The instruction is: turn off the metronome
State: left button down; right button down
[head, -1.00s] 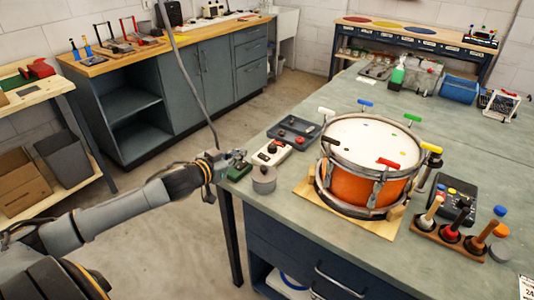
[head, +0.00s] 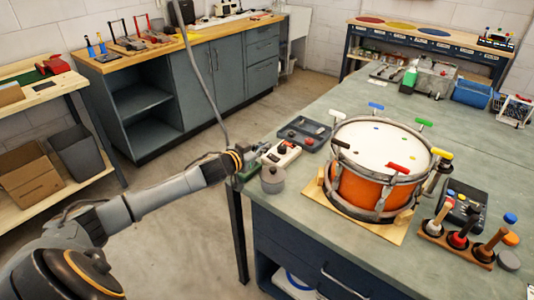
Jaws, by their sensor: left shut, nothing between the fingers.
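A small white box (head: 281,154) with a dark knob and a red part on top lies near the bench's left edge. A dark box (head: 462,197) with coloured buttons sits at the right, behind the mallet stand. I cannot tell for sure which one is the metronome. My left gripper (head: 256,156) is shut and empty, just left of the white box at the bench edge. Its fingertips are small and partly blend with the things behind, so I cannot tell if they touch the box. My right gripper is not in view.
A grey lidded pot (head: 272,180) stands just in front of the white box, and a dark tray (head: 304,133) lies behind it. An orange drum (head: 360,185) on a wooden base fills the bench's middle. A mallet stand (head: 458,248) is at the right.

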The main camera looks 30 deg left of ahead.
aim_at(273, 158)
pick_arm(q)
jog(key=w+f, duration=0.2)
jog(key=f, duration=0.1)
jog(key=shift+w+f, duration=0.15)
jog(key=shift+w, duration=0.15)
jog(key=shift+a+f, duration=0.2)
jog(key=shift+f, duration=0.45)
